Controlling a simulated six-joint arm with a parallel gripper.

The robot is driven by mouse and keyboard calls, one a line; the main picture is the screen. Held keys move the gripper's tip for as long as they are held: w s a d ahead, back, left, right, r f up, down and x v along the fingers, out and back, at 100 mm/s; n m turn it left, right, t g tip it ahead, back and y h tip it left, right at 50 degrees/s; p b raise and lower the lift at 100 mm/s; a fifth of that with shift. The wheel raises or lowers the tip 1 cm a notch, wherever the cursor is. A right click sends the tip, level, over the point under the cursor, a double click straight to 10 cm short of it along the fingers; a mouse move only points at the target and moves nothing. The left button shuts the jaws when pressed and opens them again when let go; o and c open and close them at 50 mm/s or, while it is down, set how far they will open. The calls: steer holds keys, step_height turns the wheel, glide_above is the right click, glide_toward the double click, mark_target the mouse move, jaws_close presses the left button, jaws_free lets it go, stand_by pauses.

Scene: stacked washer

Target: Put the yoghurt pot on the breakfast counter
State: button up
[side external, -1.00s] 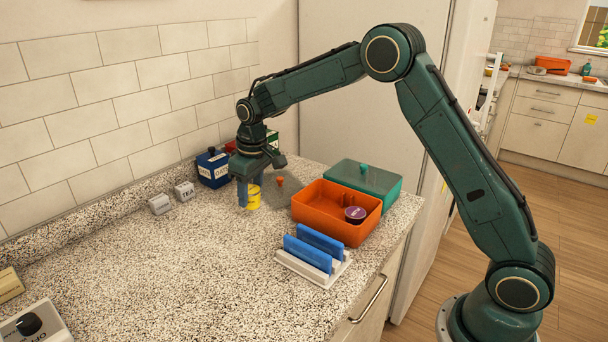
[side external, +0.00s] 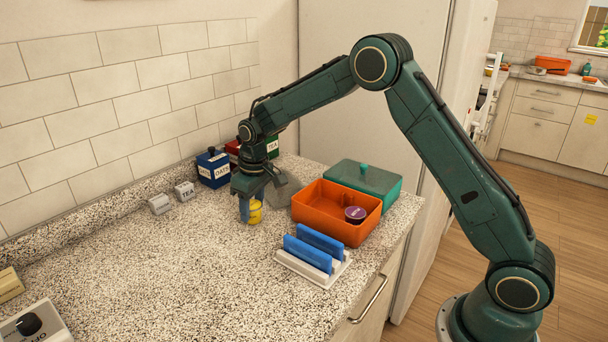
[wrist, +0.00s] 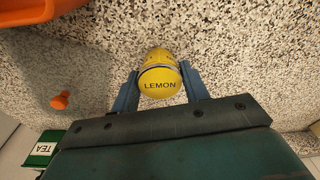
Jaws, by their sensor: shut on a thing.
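The yellow pot (side external: 255,213), with LEMON on its top, is between my gripper's fingers and upright over the speckled counter (side external: 190,265). My gripper (side external: 248,211) points down and is shut on the pot's sides. In the wrist view the gripper (wrist: 160,92) has one blue finger on each side of the yellow pot (wrist: 160,75). The pot is low, near the counter top; I cannot tell whether its base touches. A second pot with a purple top (side external: 355,214) stands inside the open orange box (side external: 325,223).
A lidded teal box (side external: 365,182) stands behind the orange box. A white rack with blue slats (side external: 314,252) is in front. Blue (side external: 213,168) and green (side external: 272,148) canisters stand by the wall, with small grey blocks (side external: 184,190) nearby. An orange knob (wrist: 60,100) is left of the pot.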

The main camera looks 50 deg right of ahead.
mark_target(257, 206)
steer(key=shift+f, duration=0.15)
steer(key=o, duration=1)
steer(key=r, duration=0.4)
steer(key=s+r, duration=0.1)
steer(key=r, duration=0.7)
steer(key=shift+s+d+r, duration=0.15)
steer(key=shift+s, duration=0.05)
